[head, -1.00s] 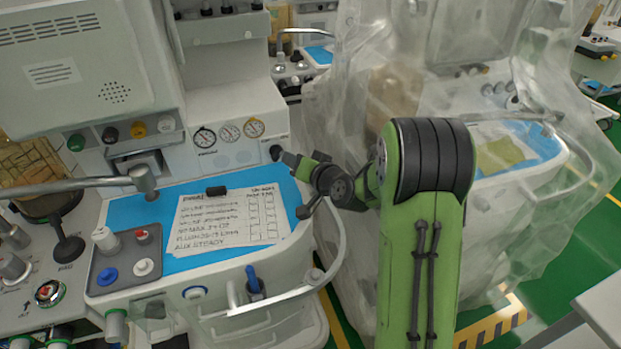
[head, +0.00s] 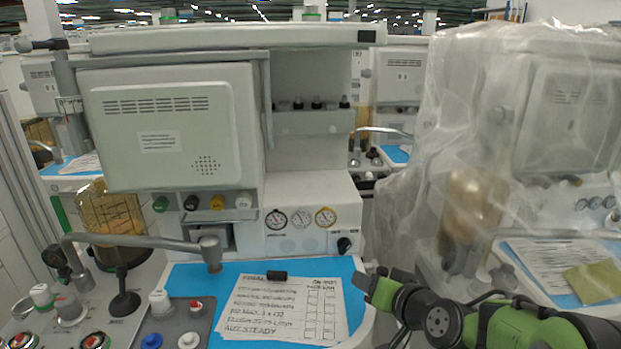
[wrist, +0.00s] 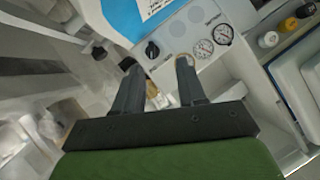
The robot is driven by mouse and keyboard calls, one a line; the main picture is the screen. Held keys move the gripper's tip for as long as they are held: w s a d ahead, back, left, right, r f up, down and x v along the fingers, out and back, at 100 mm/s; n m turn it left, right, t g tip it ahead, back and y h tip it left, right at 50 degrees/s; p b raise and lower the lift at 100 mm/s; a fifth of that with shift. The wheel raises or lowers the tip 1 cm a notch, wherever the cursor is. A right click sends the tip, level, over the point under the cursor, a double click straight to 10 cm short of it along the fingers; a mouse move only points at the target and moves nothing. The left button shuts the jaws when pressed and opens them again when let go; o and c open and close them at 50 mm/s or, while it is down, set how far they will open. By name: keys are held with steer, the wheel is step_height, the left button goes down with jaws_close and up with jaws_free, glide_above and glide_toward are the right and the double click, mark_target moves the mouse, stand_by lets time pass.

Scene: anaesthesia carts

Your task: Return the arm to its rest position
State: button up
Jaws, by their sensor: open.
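My gripper (head: 368,287) shows at the lower right of the head view, at the end of my green and black arm. It is beside the right edge of the blue work surface (head: 186,276) of the nearest anaesthesia cart (head: 312,187). In the wrist view, my gripper (wrist: 157,75) has its two dark fingers apart with nothing held between them. The cart's dial panel (wrist: 185,38) and black knob (wrist: 152,49) show beyond the fingertips.
A checklist sheet (head: 283,310) lies on the blue surface. A jointed metal tube (head: 140,241) reaches over its left side. A cart under clear plastic (head: 440,130) stands close on the right. Another cart (head: 397,85) stands behind.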

steer(key=s+a+n+g+h, duration=0.1)
steer(key=s+n+g+h, duration=0.45)
steer(key=s, duration=2.05)
step_height(320, 180, up, 16)
steer(key=m+g+y+p, duration=0.1)
steer(key=m+p, duration=0.1)
steer(key=p, duration=1.4)
steer(key=shift+w+r+m, duration=0.15)
steer(key=shift+r+m, duration=0.1)
steer(key=shift+m, duration=0.1)
steer(key=shift+o, duration=0.2)
steer(key=shift+a+y, duration=0.1)
steer(key=shift+y, duration=0.15)
